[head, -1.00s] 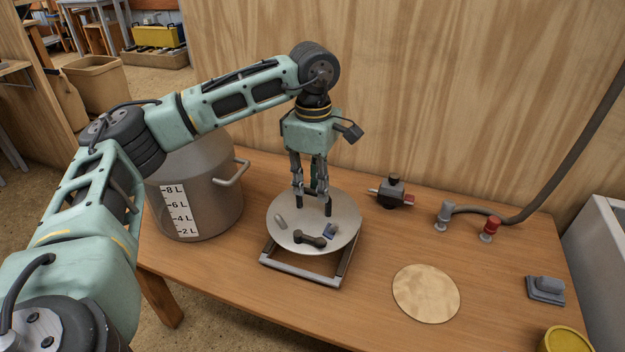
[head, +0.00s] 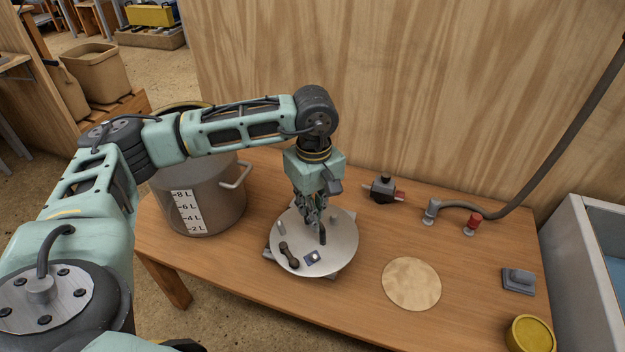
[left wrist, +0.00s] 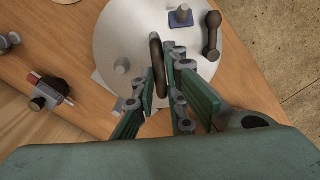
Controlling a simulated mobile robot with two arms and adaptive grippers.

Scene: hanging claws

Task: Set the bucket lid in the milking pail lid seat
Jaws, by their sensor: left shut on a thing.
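The bucket lid (head: 341,254) is a round pale metal disc with a dark upright handle, a dark bar-shaped fitting, a blue-based fitting and small grey knobs. It shows over a grey metal stand (head: 269,254); I cannot tell whether they touch. My left gripper (head: 319,226) points down and is shut on the lid's handle. In the left wrist view the handle (left wrist: 157,58) sits at the fingertips (left wrist: 160,78) above the lid (left wrist: 118,38). The milking pail (head: 219,205), grey with litre marks, stands left; my arm partly hides its top and seat. My right gripper is out of view.
A small valve-like block (head: 383,190) stands behind the lid. A hose with a grey fitting (head: 431,211) and a red-topped fitting (head: 472,225) lie right. A pale round disc (head: 411,285), a grey block (head: 518,281) and a yellow container (head: 530,335) occupy the table's right.

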